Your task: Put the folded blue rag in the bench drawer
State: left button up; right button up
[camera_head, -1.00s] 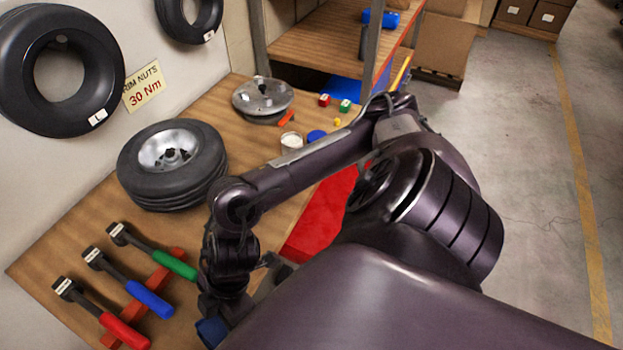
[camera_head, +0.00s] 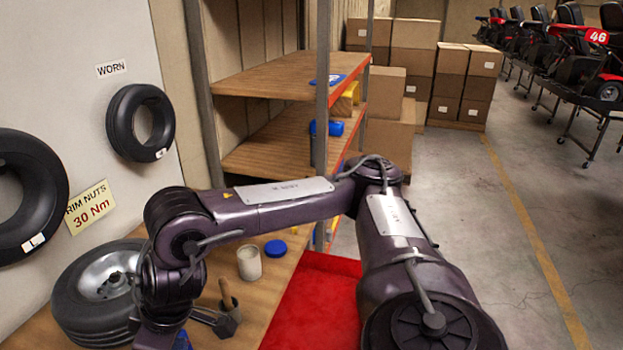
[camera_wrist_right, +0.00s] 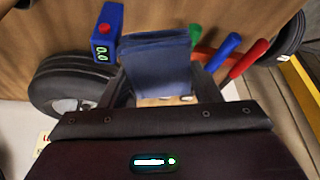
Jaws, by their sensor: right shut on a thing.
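The folded blue rag (camera_wrist_right: 158,62) is in my right gripper (camera_wrist_right: 163,84), between its two fingers in the right wrist view. It hangs above the wooden bench top (camera_wrist_right: 60,25). In the head view my right arm reaches to the lower left. Its fingers are cut off by the bottom edge, and only a small blue patch shows beside the wrist. A bright red tray-like part (camera_head: 318,305), which looks like the pulled-out bench drawer, lies at the bench's front edge, right of the gripper and partly behind my arm. My left gripper is out of view.
A white cup (camera_head: 249,263), a blue lid (camera_head: 275,248) and a dark tool (camera_head: 221,315) stand on the bench. A wheel (camera_head: 95,290) is close to my wrist. A blue gauge (camera_wrist_right: 106,35) and coloured handles (camera_wrist_right: 228,48) flank the rag. Shelves (camera_head: 285,80) stand behind.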

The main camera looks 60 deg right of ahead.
aim_at(322, 330)
jog(key=l+z, duration=0.45)
jog(key=i+l+z, duration=0.2)
jog(key=l+z, duration=0.2)
jog(key=l, duration=0.45)
jog(key=i, duration=0.05)
